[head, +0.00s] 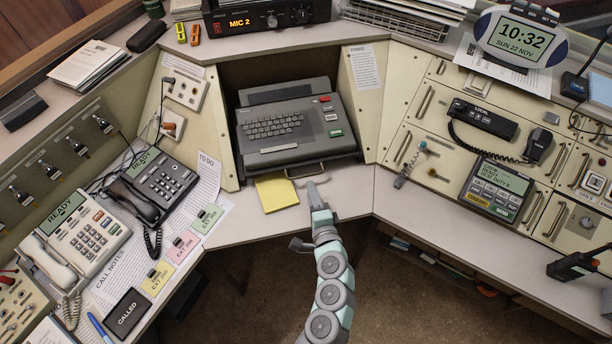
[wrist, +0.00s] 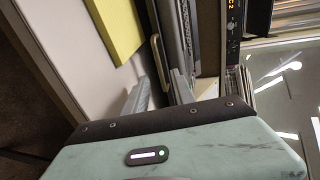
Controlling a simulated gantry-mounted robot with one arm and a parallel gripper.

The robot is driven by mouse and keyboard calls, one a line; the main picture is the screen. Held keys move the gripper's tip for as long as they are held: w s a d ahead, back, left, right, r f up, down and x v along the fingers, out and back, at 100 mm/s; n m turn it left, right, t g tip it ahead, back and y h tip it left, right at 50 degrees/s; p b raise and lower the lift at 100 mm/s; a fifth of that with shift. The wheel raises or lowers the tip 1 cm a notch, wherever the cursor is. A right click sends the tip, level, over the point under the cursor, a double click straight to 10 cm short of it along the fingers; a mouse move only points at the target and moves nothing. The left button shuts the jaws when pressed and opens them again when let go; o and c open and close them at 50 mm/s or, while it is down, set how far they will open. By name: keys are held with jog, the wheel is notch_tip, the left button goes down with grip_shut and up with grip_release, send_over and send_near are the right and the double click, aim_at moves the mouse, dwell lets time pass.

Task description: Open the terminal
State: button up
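The terminal (head: 285,145) is a dark grey box with a keyboard, a red key and a green key, sitting in the recess at the middle of the console. No raised screen shows on it. A thin pale handle (head: 305,170) runs along its front edge, and the handle also shows in the wrist view (wrist: 159,63). My gripper (head: 309,183) is just in front of this handle, low over the desk edge. In the wrist view its two fingers (wrist: 161,90) are apart with nothing between them. The handle lies just beyond the fingertips; contact cannot be made out.
A yellow notepad (head: 276,192) lies left of my gripper, close to the terminal's front. Two desk phones (head: 150,187) stand at the left. A radio (head: 268,16) sits on the shelf above. The right panel has a handset (head: 484,118) and a keypad unit (head: 497,188). The desktop right of my gripper is clear.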

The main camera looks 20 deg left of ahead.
aim_at(306, 175)
jog(key=x, duration=0.7)
jog(key=shift+w+a+f+b, duration=0.1)
jog(key=shift+w+a+b, duration=0.05)
jog(key=shift+w+b, duration=0.25)
jog(key=shift+c, duration=0.4)
grip_shut()
dwell(0.6)
